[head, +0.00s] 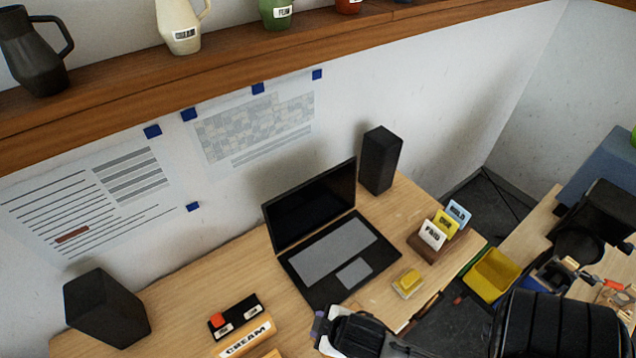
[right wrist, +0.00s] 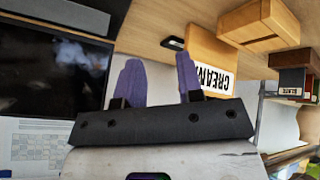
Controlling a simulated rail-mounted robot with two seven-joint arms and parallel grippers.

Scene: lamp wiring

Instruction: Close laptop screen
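The black laptop stands open on the wooden desk, its dark screen (head: 311,204) raised and leaning back, its keyboard base (head: 340,255) flat with a grey keyboard and touchpad. In the right wrist view, the dark screen (right wrist: 50,65) fills the left side. My right gripper (head: 320,328) comes in at the bottom of the head view, just in front of the laptop's near edge. In the right wrist view its two purple fingers (right wrist: 158,80) are spread apart with nothing between them. My left gripper is in neither view.
A box marked CREAM (head: 245,338) and a black switch panel (head: 236,317) lie left of the gripper. Black speakers (head: 381,160) (head: 107,308) flank the laptop. A card holder (head: 432,245) and yellow block (head: 408,283) are right. A shelf (head: 200,75) runs above.

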